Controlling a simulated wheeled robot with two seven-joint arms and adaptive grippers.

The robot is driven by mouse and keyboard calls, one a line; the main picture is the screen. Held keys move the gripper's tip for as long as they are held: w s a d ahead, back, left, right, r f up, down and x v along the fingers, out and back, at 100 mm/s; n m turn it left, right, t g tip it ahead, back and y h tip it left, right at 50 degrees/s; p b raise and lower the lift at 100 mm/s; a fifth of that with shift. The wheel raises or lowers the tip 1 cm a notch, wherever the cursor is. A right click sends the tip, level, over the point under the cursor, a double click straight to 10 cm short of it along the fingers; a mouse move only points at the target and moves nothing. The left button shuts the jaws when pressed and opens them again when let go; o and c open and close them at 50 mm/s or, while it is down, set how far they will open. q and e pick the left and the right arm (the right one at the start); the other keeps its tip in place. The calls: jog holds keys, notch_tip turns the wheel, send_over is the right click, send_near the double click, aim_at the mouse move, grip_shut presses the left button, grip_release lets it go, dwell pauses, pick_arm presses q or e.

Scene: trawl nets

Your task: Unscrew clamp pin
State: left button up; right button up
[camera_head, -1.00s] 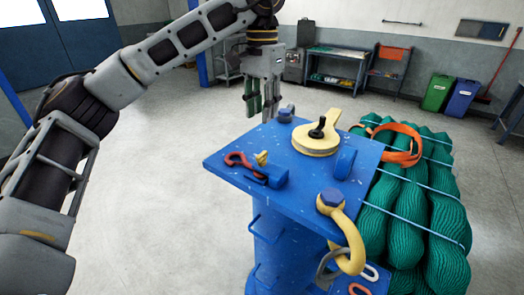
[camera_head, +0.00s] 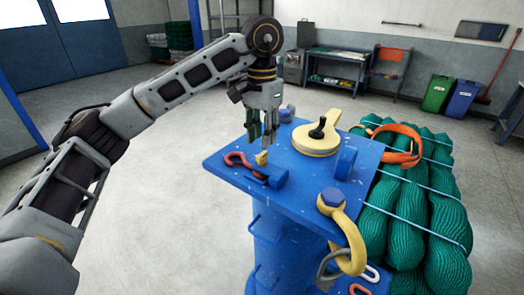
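A small yellow pin head (camera_head: 262,158), which looks like the clamp pin, stands at a small blue clamp block (camera_head: 272,177) near the left corner of the blue table top (camera_head: 318,184). A red hook (camera_head: 238,160) lies beside it on the left. My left gripper (camera_head: 262,140) points down just above and behind the pin head, its dark green-tipped fingers apart with nothing seen between them. Whether the fingertips touch the pin cannot be told. My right gripper is not in view.
A yellow sheave block (camera_head: 315,143), a blue upright lug (camera_head: 345,162) and a yellow shackle (camera_head: 345,240) with a blue bolt head sit on the table. Green net rolls (camera_head: 440,225) with an orange strap (camera_head: 402,158) lie to the right. The floor at left is clear.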

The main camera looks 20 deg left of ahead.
aim_at(262, 154)
pick_arm(q)
jog(key=shift+f+p, duration=0.35)
jog(key=shift+f, duration=2.35)
grip_shut()
